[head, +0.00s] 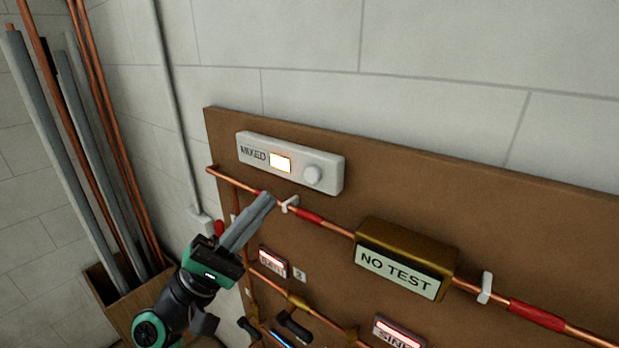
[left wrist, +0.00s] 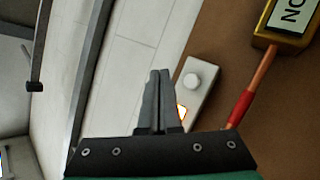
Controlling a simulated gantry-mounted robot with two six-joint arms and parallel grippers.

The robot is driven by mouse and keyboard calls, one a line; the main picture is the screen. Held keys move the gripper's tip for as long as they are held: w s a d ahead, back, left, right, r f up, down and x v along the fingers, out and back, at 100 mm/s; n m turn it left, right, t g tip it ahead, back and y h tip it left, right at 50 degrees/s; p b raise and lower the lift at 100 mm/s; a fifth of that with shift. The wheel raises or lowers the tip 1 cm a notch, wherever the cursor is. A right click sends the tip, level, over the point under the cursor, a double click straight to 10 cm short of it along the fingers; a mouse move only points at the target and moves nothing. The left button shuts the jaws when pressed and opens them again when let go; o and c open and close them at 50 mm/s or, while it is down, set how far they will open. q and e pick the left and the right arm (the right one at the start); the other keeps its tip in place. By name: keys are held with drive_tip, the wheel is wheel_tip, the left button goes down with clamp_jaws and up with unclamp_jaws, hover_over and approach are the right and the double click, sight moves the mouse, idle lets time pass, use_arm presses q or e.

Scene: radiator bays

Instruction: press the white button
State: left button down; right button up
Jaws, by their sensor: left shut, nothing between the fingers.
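The white button (head: 312,174) is a round knob on the right part of a white panel (head: 328,184). The panel is labelled "MIXED", has a lit window (head: 280,162) and is mounted at the top left of a brown board. The button also shows in the left wrist view (left wrist: 193,81), just right of my fingertips. My left gripper (head: 268,199) is shut and empty. In the head view its tips appear below and left of the button, apart from it. It shows in the left wrist view (left wrist: 160,75) too, overlapping the panel's edge. My right gripper is not in view.
A copper pipe (head: 339,229) with red sleeves and white clips runs across the board (head: 480,190) below the panel. A brass box (head: 408,253) reads "NO TEST". Smaller lit signs sit lower. At left, pipes stand in a wooden bin (head: 112,305). The wall above is clear.

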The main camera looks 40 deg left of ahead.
sight(313, 175)
use_arm(q)
drive_tip(key=w+b, duration=0.3)
drive_tip(key=w, duration=0.4)
drive_tip(key=shift+a+b, duration=0.25)
drive_tip(key=shift+b, duration=0.05)
drive_tip(key=shift+w, duration=0.1)
idle(1.5)
drive_tip(key=shift+w+b, duration=0.4)
drive_tip(key=shift+w, duration=0.05)
